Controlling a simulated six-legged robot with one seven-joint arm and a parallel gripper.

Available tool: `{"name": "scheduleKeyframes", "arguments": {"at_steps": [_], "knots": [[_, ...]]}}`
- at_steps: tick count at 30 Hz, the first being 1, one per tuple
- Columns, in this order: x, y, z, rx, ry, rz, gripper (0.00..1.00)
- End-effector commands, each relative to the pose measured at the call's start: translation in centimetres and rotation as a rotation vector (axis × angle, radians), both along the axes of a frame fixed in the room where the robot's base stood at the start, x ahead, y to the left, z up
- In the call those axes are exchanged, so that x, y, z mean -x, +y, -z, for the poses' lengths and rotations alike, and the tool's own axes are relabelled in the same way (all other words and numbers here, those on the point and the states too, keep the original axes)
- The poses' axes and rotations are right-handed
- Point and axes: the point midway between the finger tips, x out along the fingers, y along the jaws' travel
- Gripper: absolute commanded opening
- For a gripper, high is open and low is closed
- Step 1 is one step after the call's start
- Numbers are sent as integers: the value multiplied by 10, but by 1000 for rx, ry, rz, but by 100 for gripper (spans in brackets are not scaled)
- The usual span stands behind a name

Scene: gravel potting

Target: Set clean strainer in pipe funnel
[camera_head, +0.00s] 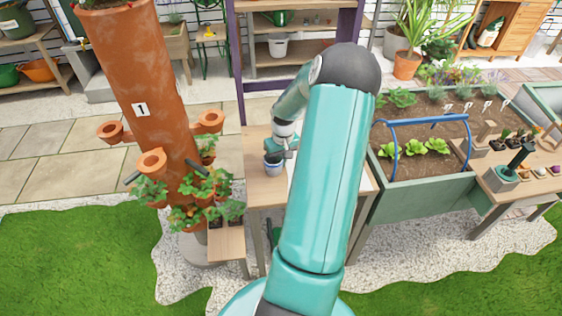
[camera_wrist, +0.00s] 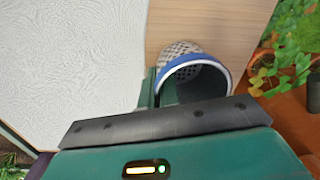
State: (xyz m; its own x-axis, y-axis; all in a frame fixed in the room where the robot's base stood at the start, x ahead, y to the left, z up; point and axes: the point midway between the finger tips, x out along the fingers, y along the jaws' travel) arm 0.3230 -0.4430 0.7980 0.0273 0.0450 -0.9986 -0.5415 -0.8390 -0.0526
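The strainer is a small pale cup with a perforated wall and a blue rim (camera_wrist: 190,47); in the wrist view its mouth faces me. It also shows in the head view (camera_head: 273,169), low at the table's left part. My gripper (camera_head: 277,152) is right at its rim. In the wrist view a green finger is at the strainer's left edge; the dark palm hides the lower rim. I cannot tell if the fingers grip it, or if it touches the table.
The wooden table (camera_head: 262,190) carries a white textured sheet (camera_wrist: 70,60). Terracotta side cups (camera_head: 152,163) and leafy plants (camera_head: 200,185) stick out from the pipe near the table. A planter bed (camera_head: 425,188) with a blue hoop stands right. My arm hides the table's middle.

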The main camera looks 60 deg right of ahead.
Motion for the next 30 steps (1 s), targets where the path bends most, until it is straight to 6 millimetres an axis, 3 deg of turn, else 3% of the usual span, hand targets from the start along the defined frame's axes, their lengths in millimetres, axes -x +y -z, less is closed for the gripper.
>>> {"name": "scheduleKeyframes", "arguments": {"at_steps": [11,12,15,25,30], "knots": [[0,0,5,0,0,-1,0],[0,0,5,0,0,0,11],[0,0,5,0,0,0,25],[1,0,1,1,-1,1,25],[1,-2,-21,5,-2,2,25]]}}
